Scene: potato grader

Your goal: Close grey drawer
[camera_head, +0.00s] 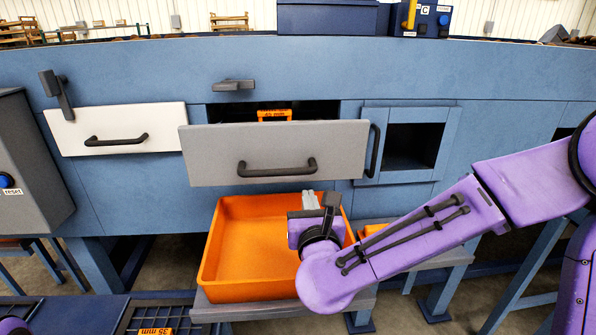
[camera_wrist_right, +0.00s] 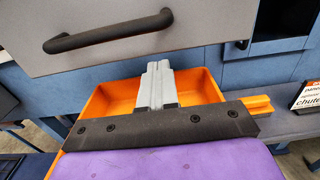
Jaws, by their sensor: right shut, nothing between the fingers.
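The grey drawer (camera_head: 220,158) stands pulled out from the blue machine, with a dark gap above its front and an orange piece labelled 45 mm (camera_head: 275,115) behind it. Its black bar handle (camera_head: 277,168) is on the front and also shows in the right wrist view (camera_wrist_right: 108,32). My right gripper (camera_head: 310,198) is shut and empty, just below and in front of the drawer front, over the orange bin. In the right wrist view its closed grey fingers (camera_wrist_right: 155,85) point toward the drawer's lower edge; contact cannot be told. My left gripper is not in view.
An orange bin (camera_head: 210,255) stands below the drawer on a grey stand. A white drawer (camera_head: 115,119) is to the left. An open blue-framed opening (camera_head: 455,135) with a black handle is to the right. A grey box with a blue reset button (camera_head: 8,181) stands at far left.

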